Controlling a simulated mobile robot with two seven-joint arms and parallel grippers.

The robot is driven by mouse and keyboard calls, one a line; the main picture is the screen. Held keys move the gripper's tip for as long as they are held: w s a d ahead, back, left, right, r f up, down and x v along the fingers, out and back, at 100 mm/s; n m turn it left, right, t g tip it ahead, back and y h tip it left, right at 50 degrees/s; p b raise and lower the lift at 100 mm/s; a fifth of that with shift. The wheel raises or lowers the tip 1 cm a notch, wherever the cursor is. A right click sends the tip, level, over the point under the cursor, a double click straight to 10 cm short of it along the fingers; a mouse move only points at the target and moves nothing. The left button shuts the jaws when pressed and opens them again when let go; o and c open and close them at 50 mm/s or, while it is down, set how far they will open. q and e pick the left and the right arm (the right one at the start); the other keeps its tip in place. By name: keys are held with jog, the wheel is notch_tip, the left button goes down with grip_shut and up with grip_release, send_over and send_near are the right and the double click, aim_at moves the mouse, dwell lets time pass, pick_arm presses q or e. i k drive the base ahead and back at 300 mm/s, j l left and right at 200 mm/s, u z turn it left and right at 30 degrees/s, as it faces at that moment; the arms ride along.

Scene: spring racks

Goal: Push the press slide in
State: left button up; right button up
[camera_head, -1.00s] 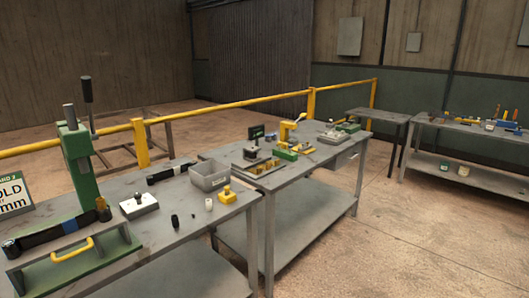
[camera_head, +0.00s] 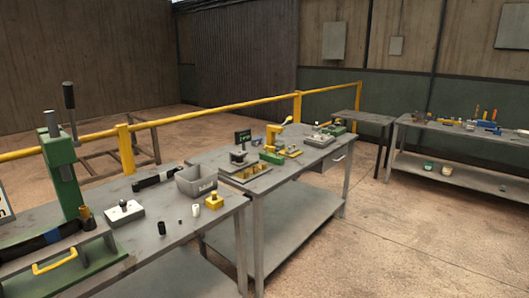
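The green press (camera_head: 62,172) stands on the near bench at the left, with a dark upright lever (camera_head: 69,103) and a grey ram on top. In front of it is a green slide with a yellow handle (camera_head: 55,262) and a grey front plate. A dark cylinder with a blue band (camera_head: 48,238) lies behind the handle. A brass-coloured piece (camera_head: 86,217) stands at the press's right. I cannot tell how far in the slide sits. Neither of my grippers is in view.
The near bench also holds a white block with a knob (camera_head: 124,212), a grey bin (camera_head: 197,180), a yellow block (camera_head: 214,201) and small black and white cylinders. A second bench (camera_head: 322,156) adjoins it. A yellow rail (camera_head: 215,113) runs behind; open floor lies at the right.

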aim_at(74, 243)
jog(key=u, duration=1.45)
